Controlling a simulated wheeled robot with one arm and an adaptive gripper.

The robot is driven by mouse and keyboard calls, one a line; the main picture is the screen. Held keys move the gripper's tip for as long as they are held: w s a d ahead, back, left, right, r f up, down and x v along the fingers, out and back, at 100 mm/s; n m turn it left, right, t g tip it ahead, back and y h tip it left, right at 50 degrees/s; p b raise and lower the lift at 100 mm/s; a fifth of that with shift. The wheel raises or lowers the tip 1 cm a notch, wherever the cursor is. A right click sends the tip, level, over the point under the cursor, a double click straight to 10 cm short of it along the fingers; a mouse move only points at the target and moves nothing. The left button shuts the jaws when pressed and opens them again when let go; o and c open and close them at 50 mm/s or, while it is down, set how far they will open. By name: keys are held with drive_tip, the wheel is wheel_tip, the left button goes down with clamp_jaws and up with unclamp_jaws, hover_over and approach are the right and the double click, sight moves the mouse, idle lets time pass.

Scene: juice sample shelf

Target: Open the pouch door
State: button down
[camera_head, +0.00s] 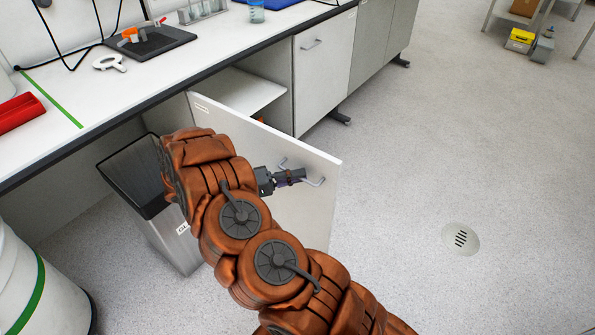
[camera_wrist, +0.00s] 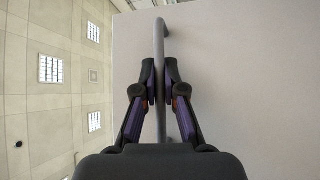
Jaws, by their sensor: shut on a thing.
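A white cabinet door (camera_head: 312,225) stands swung wide open under the lab bench in the head view. It has a grey bar handle (camera_head: 312,178) near its free edge. My gripper (camera_head: 298,175) is at the handle. In the wrist view the two fingers of my gripper (camera_wrist: 160,85) are shut on the handle (camera_wrist: 160,40), one on each side of it, with the pale door face (camera_wrist: 245,60) behind. The open cabinet shows a white inner shelf (camera_head: 250,95). My arm hides part of the door and the lower inside of the cabinet.
A grey bin (camera_head: 160,225) stands left of the door, close to my arm. A closed cabinet (camera_head: 322,75) is to the right. The bench (camera_head: 120,100) edge runs above. A white drum (camera_head: 35,285) is at lower left. Floor (camera_head: 430,160) to the right is clear.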

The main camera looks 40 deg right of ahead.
drive_tip(key=shift+w+r, duration=0.1)
drive_tip(key=shift+w, duration=0.1)
drive_tip(key=c, duration=1.2)
unclamp_jaws()
drive_tip(key=shift+s, duration=0.1)
drive_tip(key=shift+c, duration=0.2)
